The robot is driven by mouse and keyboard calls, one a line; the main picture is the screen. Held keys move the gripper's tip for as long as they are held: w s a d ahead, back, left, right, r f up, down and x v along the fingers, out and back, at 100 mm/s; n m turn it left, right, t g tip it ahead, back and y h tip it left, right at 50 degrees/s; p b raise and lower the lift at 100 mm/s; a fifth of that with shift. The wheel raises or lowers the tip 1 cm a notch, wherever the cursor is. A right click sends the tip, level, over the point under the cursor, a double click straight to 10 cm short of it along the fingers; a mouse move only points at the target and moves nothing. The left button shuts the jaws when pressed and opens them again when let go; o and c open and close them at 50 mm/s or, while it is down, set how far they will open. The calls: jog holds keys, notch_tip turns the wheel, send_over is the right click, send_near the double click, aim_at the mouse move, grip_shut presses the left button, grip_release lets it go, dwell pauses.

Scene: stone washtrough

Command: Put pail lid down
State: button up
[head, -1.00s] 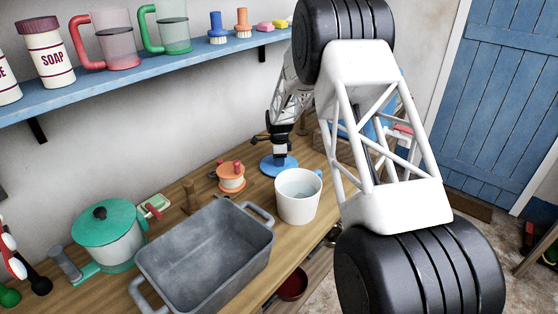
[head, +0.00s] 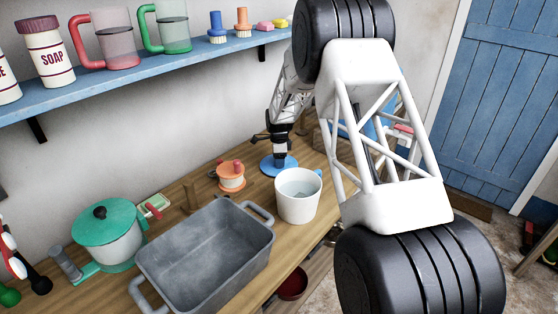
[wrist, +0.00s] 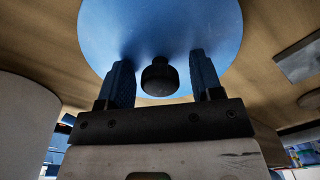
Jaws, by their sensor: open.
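The pail lid is a flat blue disc (head: 268,167) lying on the wooden counter behind the white pail (head: 298,207). In the wrist view the lid (wrist: 150,30) fills the upper middle, with its round black knob (wrist: 159,77) near its edge closest to the camera. My gripper (head: 279,162) is upright over the lid. In the wrist view its two blue fingers (wrist: 159,80) stand apart on either side of the knob, with a gap on each side. The pail is open and holds something pale blue inside.
A grey metal basin (head: 205,255) stands left of the pail, near an orange-topped spool-like item (head: 231,178). A green-lidded pot (head: 108,235) stands further left. A blue shelf (head: 130,85) with jars and jugs runs above. Some bare counter lies around the lid.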

notch_tip(320, 180, up, 12)
dwell(0.6)
jog(key=shift+f, duration=0.1)
dwell(0.6)
jog(key=s+d+r+n, duration=0.25)
jog(key=s+r, duration=0.35)
jog(key=s, duration=0.3)
jog(key=s+d+r+n+t, duration=0.1)
jog(key=s+d+r+n, duration=0.15)
jog(key=s+r, duration=0.6)
jog(key=s+d+r+n, duration=0.1)
jog(key=s+r+n, duration=0.3)
jog(key=s, duration=0.7)
jog(key=s+d+n+t, duration=0.1)
jog(key=s+d+n, duration=0.2)
jog(key=s, duration=3.1)
jog(key=f+n, duration=0.1)
jog(key=n, duration=0.4)
jog(key=shift+d+n+t, duration=0.3)
jog(key=shift+n, duration=0.1)
